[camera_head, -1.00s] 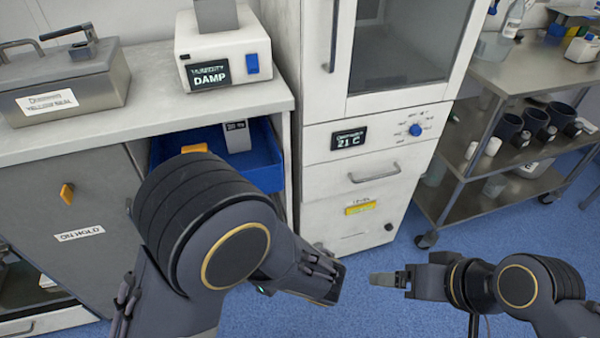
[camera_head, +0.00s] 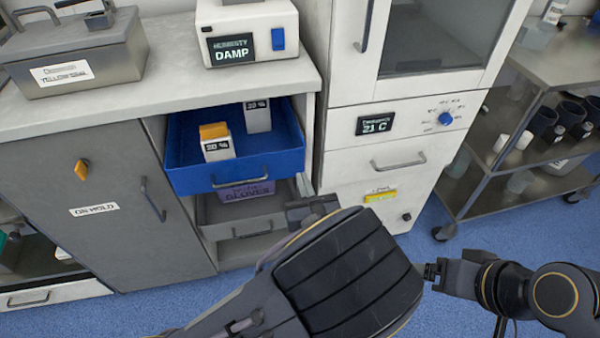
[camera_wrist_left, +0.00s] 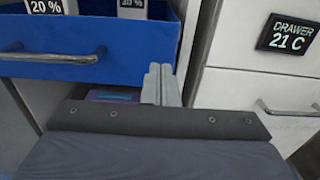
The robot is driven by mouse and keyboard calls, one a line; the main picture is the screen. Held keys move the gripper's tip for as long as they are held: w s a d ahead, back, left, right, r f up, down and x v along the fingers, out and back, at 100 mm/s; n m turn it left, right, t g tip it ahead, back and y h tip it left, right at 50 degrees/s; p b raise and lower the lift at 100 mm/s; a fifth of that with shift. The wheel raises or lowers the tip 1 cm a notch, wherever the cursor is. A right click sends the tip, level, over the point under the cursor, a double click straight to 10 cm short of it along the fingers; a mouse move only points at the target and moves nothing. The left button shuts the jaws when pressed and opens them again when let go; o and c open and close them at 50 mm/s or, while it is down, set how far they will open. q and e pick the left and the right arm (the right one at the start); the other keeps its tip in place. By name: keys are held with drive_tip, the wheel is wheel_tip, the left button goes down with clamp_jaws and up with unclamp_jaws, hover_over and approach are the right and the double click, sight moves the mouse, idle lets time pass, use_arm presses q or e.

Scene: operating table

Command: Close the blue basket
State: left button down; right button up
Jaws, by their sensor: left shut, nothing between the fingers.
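The blue basket (camera_head: 238,177) is a drawer pulled out of the cabinet under the counter, with a metal handle on its front. It holds a white box with an orange top (camera_head: 217,143) and another white box (camera_head: 257,117). It also shows in the left wrist view (camera_wrist_left: 130,50). My left gripper (camera_head: 304,184) is shut and empty, low at the basket's right front corner. Its fingers (camera_wrist_left: 161,84) look close to the basket's right end; contact cannot be told. My right gripper (camera_head: 430,272) is low at the right, away from the basket; its fingertips are too small to judge.
Below the basket a grey drawer (camera_head: 225,214) is out, with a purple gloves box (camera_head: 247,190). A white cabinet (camera_head: 385,160) stands close on the right, and a metal cart (camera_head: 480,165) beyond it. A grey door (camera_head: 100,200) is at the left. Blue floor lies in front.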

sight(297, 161)
use_arm(q)
drive_tip(key=x, duration=0.3)
drive_tip(key=shift+w+a, duration=0.1)
drive_tip(key=shift+w, duration=0.2)
drive_tip(key=x, duration=0.4)
drive_tip(key=shift+w+a, duration=0.1)
drive_tip(key=shift+w, duration=0.2)
drive_tip(key=shift+r, duration=0.15)
drive_tip(key=shift+a, duration=0.1)
